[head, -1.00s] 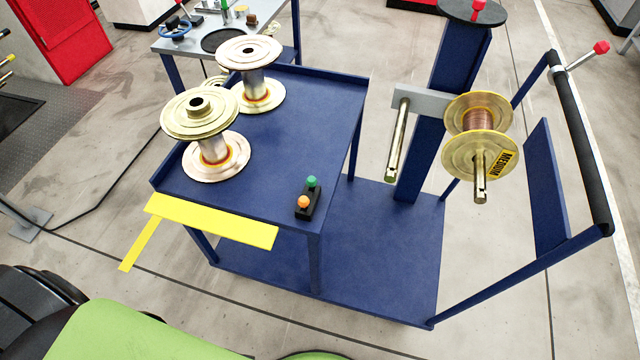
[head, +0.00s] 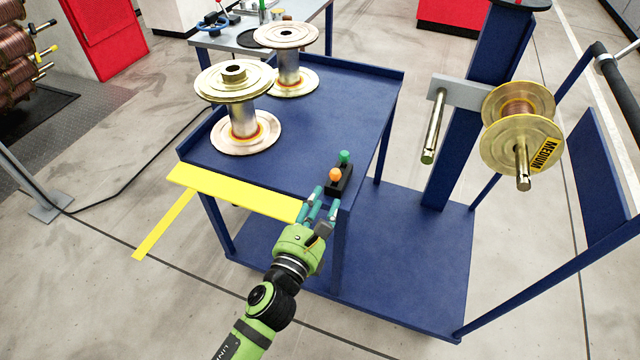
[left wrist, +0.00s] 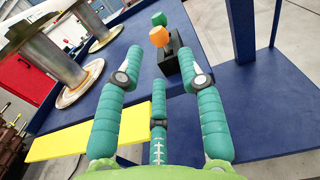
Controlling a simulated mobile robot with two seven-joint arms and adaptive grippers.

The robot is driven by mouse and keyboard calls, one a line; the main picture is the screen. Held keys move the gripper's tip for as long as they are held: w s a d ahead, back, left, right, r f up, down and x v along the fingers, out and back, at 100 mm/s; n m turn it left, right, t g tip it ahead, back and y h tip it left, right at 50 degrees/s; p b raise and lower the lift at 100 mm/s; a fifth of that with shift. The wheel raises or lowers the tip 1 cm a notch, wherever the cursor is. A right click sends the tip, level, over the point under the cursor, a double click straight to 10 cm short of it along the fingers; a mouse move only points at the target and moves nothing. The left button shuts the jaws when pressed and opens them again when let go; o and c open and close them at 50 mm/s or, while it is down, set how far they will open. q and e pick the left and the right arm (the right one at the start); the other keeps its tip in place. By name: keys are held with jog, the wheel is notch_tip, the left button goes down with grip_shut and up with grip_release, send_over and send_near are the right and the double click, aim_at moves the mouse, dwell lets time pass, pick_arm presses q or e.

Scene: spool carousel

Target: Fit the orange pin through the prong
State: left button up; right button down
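The orange pin (head: 334,174) stands in a black holder (head: 340,187) at the near right corner of the blue cart's top, beside a green pin (head: 344,156). The orange knob also shows ahead of the fingers in the left wrist view (left wrist: 158,37). My left gripper (head: 318,203) is just short of the holder, fingers spread, open and empty. An empty metal prong (head: 433,130) juts from the grey bar on the blue post. A second prong (head: 522,175) passes through a spool marked MEDIUM (head: 517,127). My right gripper is not in view.
Two empty spools (head: 241,115) (head: 288,64) stand on the cart top (head: 300,130). A yellow strip (head: 235,194) runs along its near edge. A cart handle stands at the right. The cart top's middle is clear.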

aim_at(333, 179)
pick_arm(q)
jog(key=x, duration=0.7)
jog(key=shift+a+f, duration=0.15)
grip_shut()
